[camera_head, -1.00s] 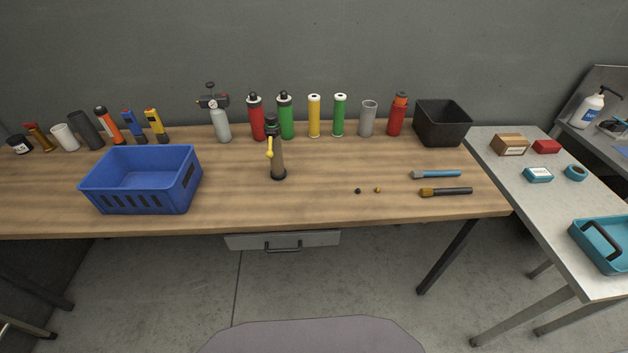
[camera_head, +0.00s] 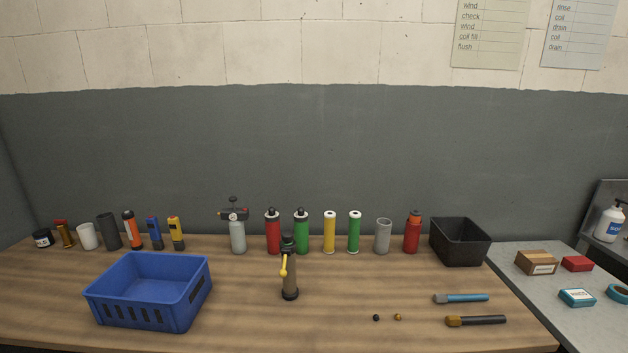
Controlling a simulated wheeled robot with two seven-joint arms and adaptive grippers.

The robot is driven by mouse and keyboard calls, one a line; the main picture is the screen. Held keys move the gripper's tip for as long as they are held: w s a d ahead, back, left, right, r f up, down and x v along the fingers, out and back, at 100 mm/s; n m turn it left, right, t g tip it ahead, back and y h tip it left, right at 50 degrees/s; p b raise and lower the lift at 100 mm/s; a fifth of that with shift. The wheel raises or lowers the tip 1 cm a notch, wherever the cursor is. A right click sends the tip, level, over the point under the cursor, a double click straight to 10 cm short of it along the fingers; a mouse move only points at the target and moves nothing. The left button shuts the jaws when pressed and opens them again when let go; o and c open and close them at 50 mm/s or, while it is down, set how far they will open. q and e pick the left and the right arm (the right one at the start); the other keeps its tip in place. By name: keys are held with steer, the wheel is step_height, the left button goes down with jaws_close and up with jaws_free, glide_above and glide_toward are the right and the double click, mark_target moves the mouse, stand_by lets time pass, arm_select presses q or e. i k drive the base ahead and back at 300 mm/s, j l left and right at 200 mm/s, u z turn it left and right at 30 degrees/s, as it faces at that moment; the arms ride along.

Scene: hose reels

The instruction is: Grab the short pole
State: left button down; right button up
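I cannot tell which thing is the short pole. Upright cylinders stand along the back: a yellow one with a white top (camera_head: 329,234), a green one with a white top (camera_head: 354,234) and a grey tube (camera_head: 383,238). A dark grey cylinder (camera_head: 110,233) stands at the left, beside a white one (camera_head: 87,237). Two short rods lie flat at the right front, one with a blue handle (camera_head: 465,298) and one with a dark handle (camera_head: 482,320). Neither gripper is in view.
The wooden table (camera_head: 240,310) holds a blue crate (camera_head: 150,310) at the left and a black bin (camera_head: 460,243) at the back right. A grey side table (camera_head: 545,305) adjoins at the right.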

mark_target(289, 292)
steer(key=j+z, duration=0.25)
steer(key=j, duration=0.15)
steer(key=k+j+z, duration=0.2)
steer(key=j, duration=0.2)
steer(key=k+j+z, duration=0.1)
steer(key=j+z, duration=0.15)
steer(key=j, duration=0.15)
steer(key=k+j+z, duration=0.2)
steer(key=j, duration=0.15)
steer(key=k+j+z, duration=0.25)
steer(key=i+j, duration=0.1)
